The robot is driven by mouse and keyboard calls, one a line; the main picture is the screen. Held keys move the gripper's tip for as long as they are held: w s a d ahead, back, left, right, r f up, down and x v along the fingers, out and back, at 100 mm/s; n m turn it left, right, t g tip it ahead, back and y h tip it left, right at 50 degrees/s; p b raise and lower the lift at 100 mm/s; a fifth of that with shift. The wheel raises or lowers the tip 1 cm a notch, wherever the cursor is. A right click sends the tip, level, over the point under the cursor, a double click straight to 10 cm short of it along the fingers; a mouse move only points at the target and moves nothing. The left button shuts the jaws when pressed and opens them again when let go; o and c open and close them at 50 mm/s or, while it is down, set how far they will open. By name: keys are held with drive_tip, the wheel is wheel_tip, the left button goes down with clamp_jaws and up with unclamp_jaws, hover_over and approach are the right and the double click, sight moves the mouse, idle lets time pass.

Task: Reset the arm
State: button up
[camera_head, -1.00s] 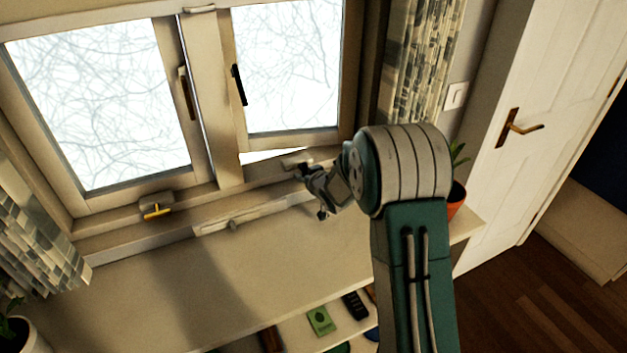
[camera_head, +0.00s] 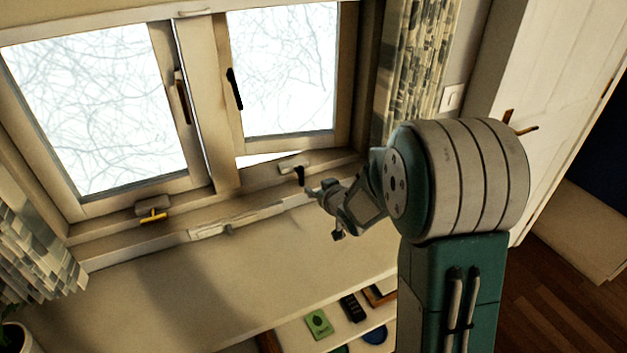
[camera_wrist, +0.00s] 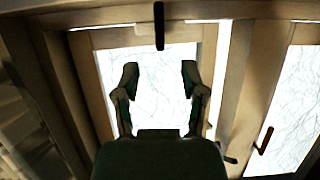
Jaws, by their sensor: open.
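My gripper (camera_head: 322,213) is over the windowsill (camera_head: 290,262), in front of the right window's lower frame. In the wrist view my gripper (camera_wrist: 160,70) shows two dark fingers spread apart with nothing between them. The right window (camera_head: 285,70) has a black handle (camera_head: 235,88) and stands slightly ajar, with a bright gap along its bottom. A small black latch (camera_head: 299,175) on the lower frame is just left of and above my gripper. The black handle also shows in the wrist view (camera_wrist: 159,25).
The left window (camera_head: 90,100) has a brown handle (camera_head: 182,97) and a yellow latch (camera_head: 152,215) below it. A shelf under the sill holds a green box (camera_head: 319,324) and a black remote (camera_head: 353,307). A patterned curtain (camera_head: 418,60) and white door (camera_head: 555,60) are at the right.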

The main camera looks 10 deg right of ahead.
drive_tip(key=shift+r, duration=0.1)
drive_tip(key=s+d+r+m+g+h, duration=0.2)
drive_tip(key=s+r+g+h, duration=0.15)
drive_tip(key=s+r, duration=0.8)
drive_tip(key=s+a+g, duration=0.2)
drive_tip(key=s, duration=0.9)
drive_tip(key=s+a+g, duration=0.2)
drive_tip(key=s, duration=0.9)
drive_tip(key=shift+r+y, duration=0.3)
drive_tip(key=shift+y, duration=0.15)
